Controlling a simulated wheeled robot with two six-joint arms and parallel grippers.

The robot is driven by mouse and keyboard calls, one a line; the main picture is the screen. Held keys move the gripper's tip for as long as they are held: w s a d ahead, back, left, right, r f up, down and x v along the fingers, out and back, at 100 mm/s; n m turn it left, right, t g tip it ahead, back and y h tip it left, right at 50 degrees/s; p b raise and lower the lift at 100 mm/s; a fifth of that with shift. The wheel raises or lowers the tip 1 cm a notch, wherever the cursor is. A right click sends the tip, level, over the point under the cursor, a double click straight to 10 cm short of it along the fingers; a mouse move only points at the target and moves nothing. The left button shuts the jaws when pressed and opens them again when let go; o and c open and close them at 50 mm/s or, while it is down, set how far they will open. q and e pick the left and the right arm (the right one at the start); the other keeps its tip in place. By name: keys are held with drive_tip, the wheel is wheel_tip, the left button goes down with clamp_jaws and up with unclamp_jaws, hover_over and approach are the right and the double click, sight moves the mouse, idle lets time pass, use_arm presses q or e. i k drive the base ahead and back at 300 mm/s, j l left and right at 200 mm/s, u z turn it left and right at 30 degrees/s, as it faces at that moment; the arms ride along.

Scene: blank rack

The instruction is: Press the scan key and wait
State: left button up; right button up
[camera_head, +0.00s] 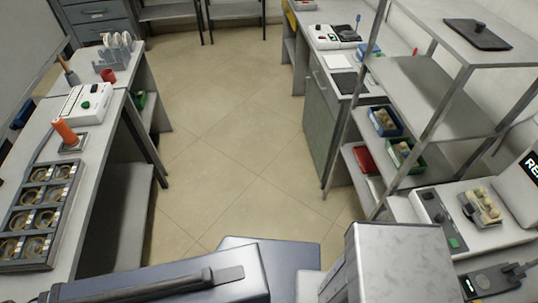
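The scan key may be the green key (454,243) on a dark narrow panel (434,212) at the right, but I cannot read a label. Beside the panel, a small metal tray (491,215) holds several pale round pieces. A dark screen (531,166) at the right edge shows white letters beginning "RE"; the rest is cut off. A white box with a green button (86,105) stands on the left bench.
A metal shelf rack (428,95) with blue and green bins stands at the right. The left bench (99,180) carries a tray of rings (37,224) and an orange-handled thing (65,131). The tiled floor (230,110) between is clear.

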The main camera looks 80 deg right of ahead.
sight(453, 243)
drive_tip(key=z, duration=0.55)
drive_tip(key=j+z, duration=0.15)
drive_tip(key=z, duration=1)
drive_tip(key=j+z, duration=0.1)
drive_tip(key=z, duration=1.05)
drive_tip(key=k+z, duration=0.1)
drive_tip(key=z, duration=0.5)
drive_tip(key=j+z, duration=0.1)
drive_tip(key=z, duration=0.45)
drive_tip(key=k+z, duration=0.1)
drive_tip(key=z, duration=0.45)
